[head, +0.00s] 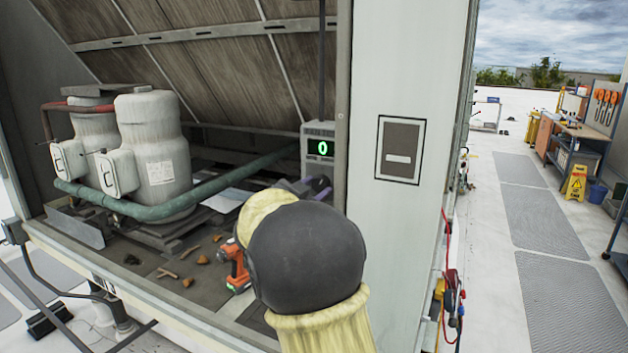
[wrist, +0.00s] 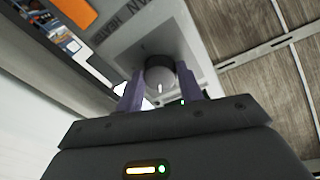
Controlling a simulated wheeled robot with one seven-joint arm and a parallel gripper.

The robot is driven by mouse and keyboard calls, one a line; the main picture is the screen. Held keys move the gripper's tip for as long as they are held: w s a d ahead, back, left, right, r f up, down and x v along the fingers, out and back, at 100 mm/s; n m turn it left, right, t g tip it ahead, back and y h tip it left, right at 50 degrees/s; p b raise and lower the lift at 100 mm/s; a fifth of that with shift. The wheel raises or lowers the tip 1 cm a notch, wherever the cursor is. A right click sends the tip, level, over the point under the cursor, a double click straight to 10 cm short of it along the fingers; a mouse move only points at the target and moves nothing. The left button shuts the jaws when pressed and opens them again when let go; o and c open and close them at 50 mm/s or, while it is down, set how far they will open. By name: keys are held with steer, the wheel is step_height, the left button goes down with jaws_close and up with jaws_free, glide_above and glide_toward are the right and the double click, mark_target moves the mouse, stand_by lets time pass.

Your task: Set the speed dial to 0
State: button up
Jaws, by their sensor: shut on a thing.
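The speed controller (head: 318,133) is a grey box inside the unit, beside the right-hand post. Its green display reads 0. In the wrist view the dial (wrist: 159,82) is a dark round knob with a light pointer mark on the controller's grey face (wrist: 178,35). My gripper (wrist: 160,88) has its two purple fingers on either side of the dial, shut on it. In the head view the gripper (head: 318,186) shows as a bit of purple below the display. My arm hides the dial there.
Two white compressor tanks (head: 158,150) and a green pipe (head: 200,188) lie left of the controller. An orange drill (head: 236,266) and scattered leaves are on the unit floor. A pale panel (head: 410,230) stands right of my arm.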

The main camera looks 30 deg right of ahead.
steer(key=n+p, duration=0.3)
steer(key=n, duration=0.1)
steer(key=shift+r+n+t, duration=0.1)
steer(key=shift+n+t, duration=0.2)
steer(key=shift+t, duration=0.1)
steer(key=shift+n+p, duration=0.55)
steer(key=shift+n, duration=0.35)
steer(key=shift+s, duration=0.1)
steer(key=o, duration=1)
steer(key=shift+f, duration=0.2)
steer(key=b+v, duration=0.6)
steer(key=v, duration=1.1)
steer(key=shift+s, duration=0.2)
steer(key=shift+f, duration=0.2)
